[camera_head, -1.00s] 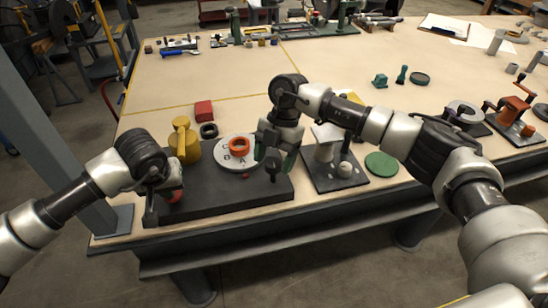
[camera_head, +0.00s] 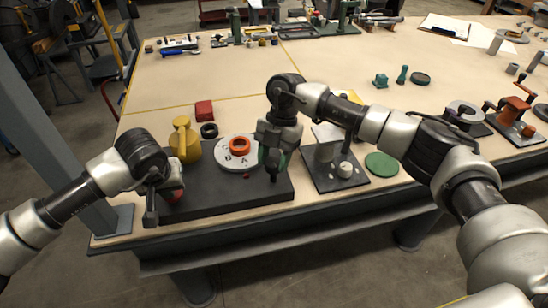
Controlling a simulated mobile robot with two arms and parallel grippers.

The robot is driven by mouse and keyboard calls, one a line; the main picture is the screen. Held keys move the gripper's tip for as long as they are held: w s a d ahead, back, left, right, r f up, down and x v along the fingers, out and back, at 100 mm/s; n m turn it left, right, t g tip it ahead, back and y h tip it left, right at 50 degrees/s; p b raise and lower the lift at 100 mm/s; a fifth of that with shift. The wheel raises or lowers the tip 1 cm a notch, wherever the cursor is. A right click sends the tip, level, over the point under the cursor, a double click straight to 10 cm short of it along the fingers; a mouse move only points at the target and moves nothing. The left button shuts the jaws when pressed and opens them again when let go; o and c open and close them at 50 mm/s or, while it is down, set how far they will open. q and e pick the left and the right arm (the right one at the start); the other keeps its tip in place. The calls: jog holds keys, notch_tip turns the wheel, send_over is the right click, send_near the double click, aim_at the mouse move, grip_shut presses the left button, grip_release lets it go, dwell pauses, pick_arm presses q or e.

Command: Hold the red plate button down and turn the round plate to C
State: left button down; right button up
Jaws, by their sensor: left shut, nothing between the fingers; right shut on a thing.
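The round plate (camera_head: 222,160) is a pale disc with dark letters and an orange ring (camera_head: 239,146) at its middle, on the dark base (camera_head: 225,199). A small red mark (camera_head: 246,176) lies in front of the plate. My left gripper (camera_head: 163,199) is shut at the base's left end, beside a red rounded button (camera_head: 179,194). The gripper partly hides this button; whether it is pressed down I cannot tell. My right gripper (camera_head: 273,172) is shut at the plate's right side, on a green piece (camera_head: 264,157) mostly hidden by the fingers. The letters are too small to read surely.
A yellow bottle-shaped piece (camera_head: 185,143), a dark ring (camera_head: 209,131) and a red block (camera_head: 204,110) stand behind the base. A second dark plate with posts (camera_head: 334,181) and a green disc (camera_head: 382,165) lie to the right. The table's middle is clear.

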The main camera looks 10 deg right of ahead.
pick_arm(q)
jog(key=shift+s+a+f, duration=0.1)
jog(key=shift+s+f, duration=0.05)
jog(key=shift+f, duration=0.25)
pick_arm(e)
jog(key=n+h, duration=0.1)
jog(key=n, duration=0.2)
jog(key=n+g+h, duration=0.1)
jog(key=n, duration=0.1)
jog(key=shift+n, duration=0.4)
jog(key=n+h, duration=0.2)
jog(key=n, duration=0.3)
jog(key=shift+a, duration=0.1)
jog(key=n+h, duration=0.1)
jog(key=n, duration=0.2)
jog(key=n+t+h, duration=0.1)
jog(key=n, duration=0.2)
jog(key=shift+s+n, duration=0.1)
jog(key=shift+n, duration=0.3)
jog(key=n+t, duration=0.1)
jog(key=n, duration=0.1)
jog(key=n+t+h, duration=0.1)
jog(key=n, duration=0.2)
jog(key=shift+s+a, duration=0.1)
jog(key=shift+a, duration=0.05)
jog(key=shift+f, duration=0.1)
